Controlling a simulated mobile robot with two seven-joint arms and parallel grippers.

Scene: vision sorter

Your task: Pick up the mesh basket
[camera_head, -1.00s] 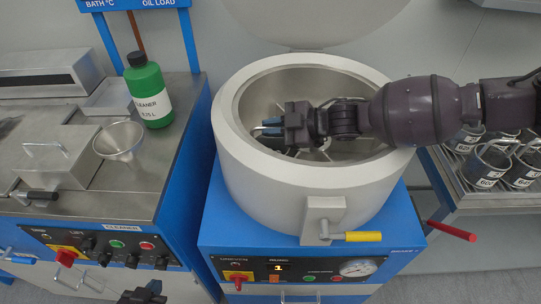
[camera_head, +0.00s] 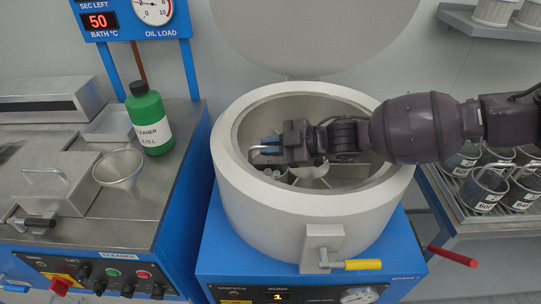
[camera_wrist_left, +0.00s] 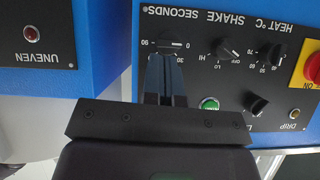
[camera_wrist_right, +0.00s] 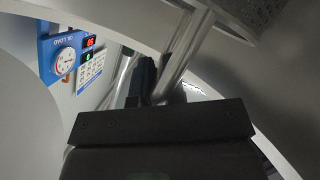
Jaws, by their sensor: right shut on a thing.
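My right gripper (camera_head: 270,150) is inside the mouth of the round white drum (camera_head: 228,170), towards its left side. It is shut on the metal handle (camera_head: 257,151) of a mesh basket. Little of this basket (camera_head: 280,173) shows below the gripper in the head view; the arm and fingers hide part of it. The right wrist view shows the slanting handle bar (camera_wrist_right: 190,50) at the fingers and grey mesh (camera_wrist_right: 255,12) at the upper right. My left gripper (camera_wrist_left: 165,75) shows in its wrist view with its fingers together, in front of a black knob panel.
The drum's lid (camera_head: 300,35) stands open behind it. A tray (camera_head: 465,195) with several numbered mesh baskets (camera_head: 487,190) is at the right. A green cleaner bottle (camera_head: 148,118) and a funnel (camera_head: 119,170) stand on the left bench. A red-handled lever (camera_head: 452,256) sticks out at the lower right.

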